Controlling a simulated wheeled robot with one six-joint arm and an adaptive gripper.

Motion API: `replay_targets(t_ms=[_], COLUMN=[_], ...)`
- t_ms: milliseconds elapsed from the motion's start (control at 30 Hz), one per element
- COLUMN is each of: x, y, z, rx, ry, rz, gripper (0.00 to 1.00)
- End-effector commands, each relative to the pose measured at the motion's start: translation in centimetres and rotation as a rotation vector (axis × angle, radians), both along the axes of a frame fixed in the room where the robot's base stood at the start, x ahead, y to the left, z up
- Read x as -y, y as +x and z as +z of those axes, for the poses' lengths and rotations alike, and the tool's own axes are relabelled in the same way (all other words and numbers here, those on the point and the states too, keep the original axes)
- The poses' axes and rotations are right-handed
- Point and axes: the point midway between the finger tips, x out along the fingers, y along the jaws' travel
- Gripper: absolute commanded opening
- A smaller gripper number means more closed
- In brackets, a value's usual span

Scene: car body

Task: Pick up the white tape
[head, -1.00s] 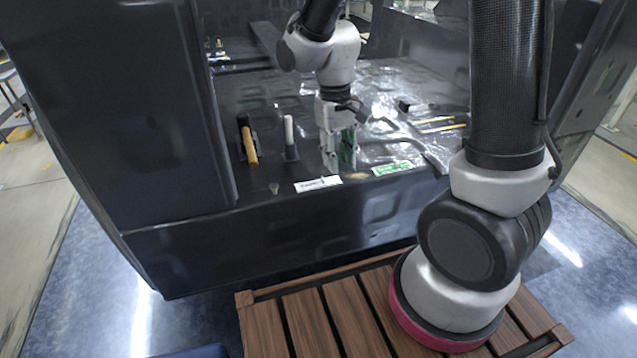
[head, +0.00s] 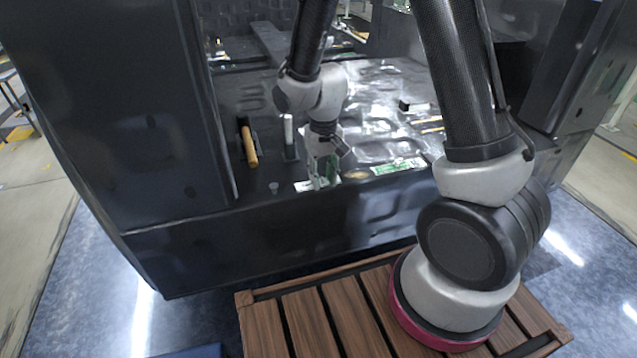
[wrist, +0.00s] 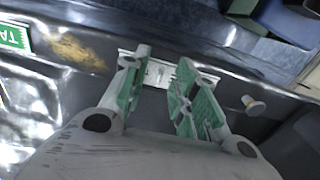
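The white tape (head: 303,186) is a flat white strip near the front edge of the dark car floor in the head view, partly hidden by my gripper (head: 325,182). In the wrist view the white tape (wrist: 156,72) shows between and beyond the two green-padded fingers of my gripper (wrist: 163,66). The fingers are apart, with nothing held between them. They point down at the strip; I cannot tell whether they touch the surface.
A green tape label (head: 398,166) lies to the right. An orange-handled tool (head: 249,147) and a white-handled tool (head: 288,130) lie to the left. A small peg (head: 273,187) stands left of the strip. Door pillars flank the opening.

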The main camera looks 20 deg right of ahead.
Motion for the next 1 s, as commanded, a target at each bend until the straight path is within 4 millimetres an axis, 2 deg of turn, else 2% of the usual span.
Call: replay_targets(t_ms=[33,100,233,667,767,1000], x=[0.0,0.0,0.0,0.0,0.0,-0.1], y=[0.0,0.0,0.0,0.0,0.1,0.1], z=[0.0,0.0,0.0,0.5,1.8,6.9], rx=[0.000,0.000,0.000,0.001,0.004,0.006], ry=[0.000,0.000,0.000,0.000,0.002,0.002], rz=[0.000,0.000,0.000,0.000,0.000,0.000], gripper=[0.29,0.17,0.00,0.00,0.00,0.00])
